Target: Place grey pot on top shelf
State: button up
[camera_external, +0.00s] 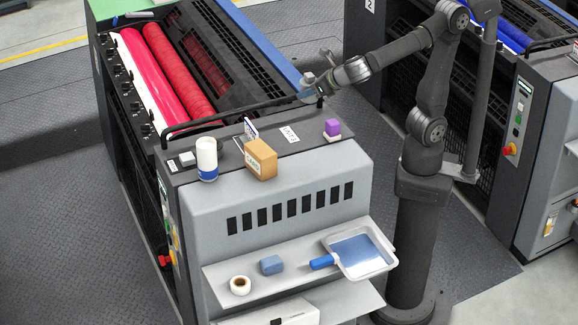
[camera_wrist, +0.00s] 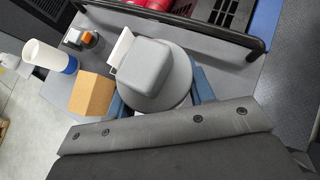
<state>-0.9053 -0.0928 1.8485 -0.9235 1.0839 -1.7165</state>
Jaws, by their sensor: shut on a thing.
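My gripper (camera_external: 310,93) is above the far back edge of the machine's top, by the black rail. In the wrist view its blue fingers (camera_wrist: 160,94) are shut around the grey pot (camera_wrist: 181,62), a round grey body with a rounded square grey block on top. In the external view only a small grey part of the pot (camera_external: 308,77) shows at the gripper. The pot's underside is hidden. The top shelf (camera_external: 225,273) juts from the machine's near side, well below the gripper.
A lower shelf (camera_external: 345,297) holds a white box.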

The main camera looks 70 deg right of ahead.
jog(key=s+a, duration=0.1)
jog(key=a, duration=1.3)
send_over(304, 253)
jog(key=f, duration=3.8)
jog(key=shift+w+f, duration=0.35)
jog(key=shift+f, duration=0.1)
jog(key=o, duration=1.4)
jog(key=shift+s+r, duration=0.25)
jog(key=shift+r, duration=0.05)
jog(key=v, duration=1.1)
jog(key=shift+s+d, duration=0.2)
